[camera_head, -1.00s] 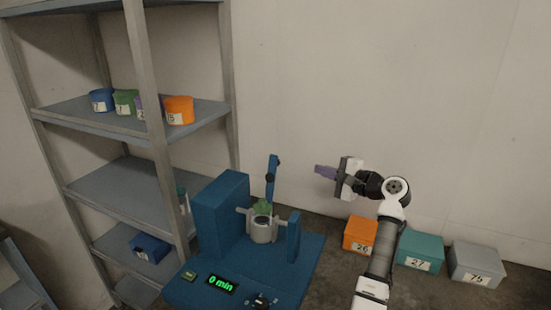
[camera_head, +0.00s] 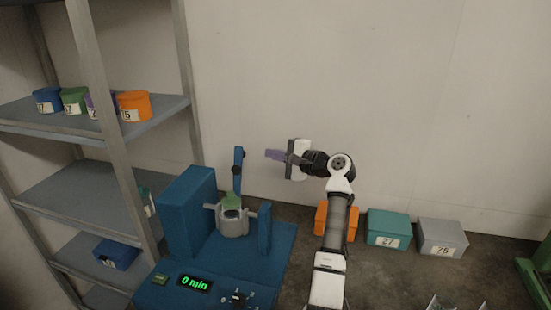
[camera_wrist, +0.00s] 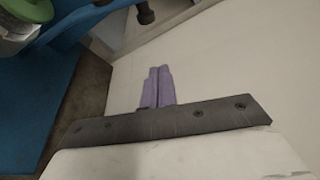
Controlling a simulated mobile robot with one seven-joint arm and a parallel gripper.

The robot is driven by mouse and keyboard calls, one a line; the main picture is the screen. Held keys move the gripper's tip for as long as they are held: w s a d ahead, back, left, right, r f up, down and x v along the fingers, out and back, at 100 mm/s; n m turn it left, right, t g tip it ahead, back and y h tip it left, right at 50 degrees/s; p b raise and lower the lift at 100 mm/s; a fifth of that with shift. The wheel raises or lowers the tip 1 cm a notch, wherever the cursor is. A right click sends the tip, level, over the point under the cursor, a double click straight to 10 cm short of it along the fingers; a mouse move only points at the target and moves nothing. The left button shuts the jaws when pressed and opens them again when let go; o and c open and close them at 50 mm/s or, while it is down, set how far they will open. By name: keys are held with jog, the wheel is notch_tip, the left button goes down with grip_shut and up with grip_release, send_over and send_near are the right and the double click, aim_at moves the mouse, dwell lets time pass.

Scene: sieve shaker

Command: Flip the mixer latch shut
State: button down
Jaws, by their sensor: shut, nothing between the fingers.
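The blue mixer (camera_head: 187,215) stands on the floor at the lower left of the head view. Its latch (camera_head: 238,172) is a thin blue bar with dark fittings, standing upright above the grey vessel (camera_head: 233,222), which has a green top (camera_head: 231,201). The latch is raised, clear of the vessel. My gripper (camera_head: 273,154), with purple fingers, is to the right of the latch, apart from it, near its upper end. In the wrist view the purple fingers (camera_wrist: 157,87) are together and empty. Part of the blue latch and a dark knob (camera_wrist: 145,13) show at the top there.
A grey shelf rack (camera_head: 60,195) with small coloured containers stands at the left. Orange (camera_head: 322,220), teal (camera_head: 388,230) and grey (camera_head: 441,238) boxes sit along the wall at right. The mixer has a "0 min" display (camera_head: 195,284) and a dial (camera_head: 239,299).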

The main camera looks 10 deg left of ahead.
aim_at(239, 165)
jog(key=s+a+b, duration=0.1)
jog(key=a, duration=0.5)
jog(key=shift+s+r+b, duration=0.25)
jog(key=shift+b, duration=0.05)
jog(key=shift+a, duration=0.1)
dwell(0.4)
jog(key=shift+b, duration=0.3)
